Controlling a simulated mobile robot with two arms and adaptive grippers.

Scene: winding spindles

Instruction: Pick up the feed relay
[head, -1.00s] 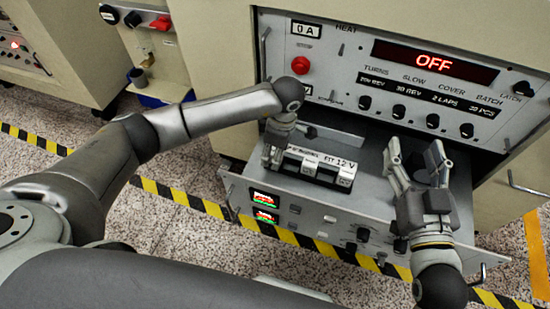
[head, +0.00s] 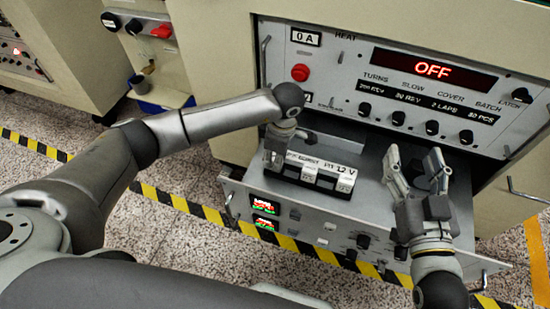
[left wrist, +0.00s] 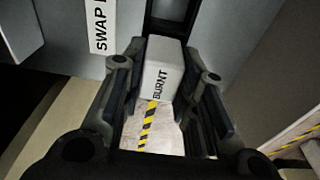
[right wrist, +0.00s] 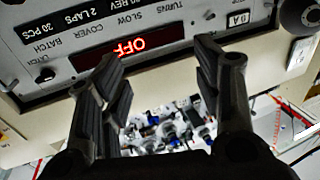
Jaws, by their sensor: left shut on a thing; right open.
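My left gripper (head: 273,156) reaches down at the row's left end. In the left wrist view its fingers (left wrist: 168,105) are shut on a light grey block marked BURNT (left wrist: 163,68). I cannot tell whether this block is the feed relay or whether it is lifted clear. My right gripper (head: 415,168) is open and empty over the right part of the drawer. It also shows open in the right wrist view (right wrist: 160,75).
The control panel (head: 330,65) with a red OFF display (head: 433,70) rises behind the drawer. The drawer front (head: 320,232) carries knobs and two small screens. Striped tape (head: 205,212) crosses the floor.

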